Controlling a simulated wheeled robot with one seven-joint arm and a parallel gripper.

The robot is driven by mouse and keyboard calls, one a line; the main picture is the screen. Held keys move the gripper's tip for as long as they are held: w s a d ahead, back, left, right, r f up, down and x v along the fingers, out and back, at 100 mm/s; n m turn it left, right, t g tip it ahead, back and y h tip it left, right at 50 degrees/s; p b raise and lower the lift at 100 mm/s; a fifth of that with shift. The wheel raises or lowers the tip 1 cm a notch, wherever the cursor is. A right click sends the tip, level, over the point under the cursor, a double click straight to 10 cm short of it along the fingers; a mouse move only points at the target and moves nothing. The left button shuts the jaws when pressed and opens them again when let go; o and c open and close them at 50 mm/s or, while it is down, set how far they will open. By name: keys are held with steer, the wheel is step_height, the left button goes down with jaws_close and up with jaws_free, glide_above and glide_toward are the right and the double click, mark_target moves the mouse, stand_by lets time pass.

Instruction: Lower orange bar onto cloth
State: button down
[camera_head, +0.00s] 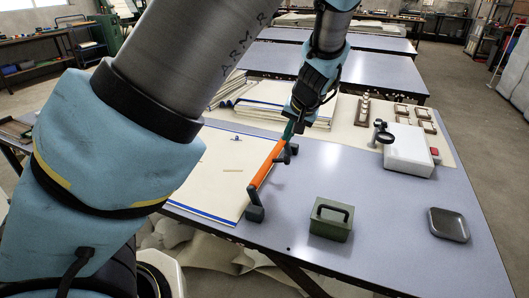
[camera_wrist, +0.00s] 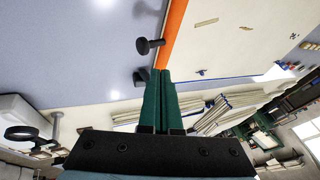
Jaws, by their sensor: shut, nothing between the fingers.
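The orange bar (camera_head: 264,168) runs along the right edge of the cream cloth (camera_head: 212,172), which has blue edging and lies on the grey-blue table. Dark blocks or knobs show by the bar's near end and far end. I cannot tell whether the bar rests on the cloth or stands slightly above it. My gripper (camera_head: 287,132) is shut and empty at the bar's far end. In the wrist view, its green fingers (camera_wrist: 161,73) are together, with their tips by the orange bar (camera_wrist: 173,32); whether they touch it is unclear. The cloth (camera_wrist: 225,30) lies beyond the bar there.
A green box with a handle (camera_head: 331,219) and a dark grey tray (camera_head: 448,224) stand on the table at right. A white box (camera_head: 408,150) stands farther back. Stacked sheets (camera_head: 270,100) lie behind the cloth. The table right of the bar is mostly clear.

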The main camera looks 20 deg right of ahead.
mark_target(276, 157)
steer(key=shift+d, duration=0.1)
stand_by(0.3)
steer(key=p+x, duration=0.2)
steer(key=x, duration=0.8)
steer(key=shift+w, duration=0.15)
